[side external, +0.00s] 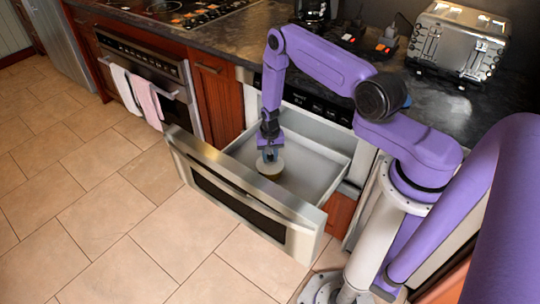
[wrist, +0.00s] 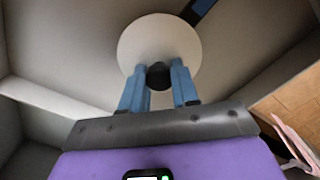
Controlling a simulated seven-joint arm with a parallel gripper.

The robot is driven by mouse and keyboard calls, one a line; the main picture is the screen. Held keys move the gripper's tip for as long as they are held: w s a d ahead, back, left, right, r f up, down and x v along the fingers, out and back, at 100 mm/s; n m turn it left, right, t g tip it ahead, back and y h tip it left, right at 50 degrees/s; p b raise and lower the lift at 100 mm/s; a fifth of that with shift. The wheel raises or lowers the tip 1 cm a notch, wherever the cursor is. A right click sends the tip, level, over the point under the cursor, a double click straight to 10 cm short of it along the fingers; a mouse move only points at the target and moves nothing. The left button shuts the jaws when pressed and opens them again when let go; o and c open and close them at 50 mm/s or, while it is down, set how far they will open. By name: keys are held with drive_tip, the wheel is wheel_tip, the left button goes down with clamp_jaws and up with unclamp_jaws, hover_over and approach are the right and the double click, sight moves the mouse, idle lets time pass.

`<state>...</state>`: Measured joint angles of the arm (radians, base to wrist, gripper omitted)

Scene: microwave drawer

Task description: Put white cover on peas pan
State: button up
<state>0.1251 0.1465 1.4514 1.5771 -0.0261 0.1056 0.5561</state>
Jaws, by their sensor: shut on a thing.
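The white cover (wrist: 160,38) is a round disc with a dark knob (wrist: 158,76) on its near side in the wrist view. My gripper (wrist: 159,72) has its two blue fingers on either side of the knob, shut on it. In the side view my gripper (side external: 269,153) points down into the open drawer (side external: 310,190), with the white cover (side external: 270,164) just below its fingers. A brownish round shape shows under the cover's edge, likely the pan. The peas are hidden, and I cannot tell whether cover and pan touch.
The drawer is pulled out, its steel front (side external: 250,205) and walls surrounding my gripper. A toaster (side external: 458,42) stands on the dark counter at right. Towels (side external: 147,100) hang on the oven at left. The tiled floor (side external: 100,230) is clear.

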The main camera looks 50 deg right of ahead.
idle(0.3)
drive_tip(key=o, duration=1.6)
drive_tip(key=shift+r, duration=3.45)
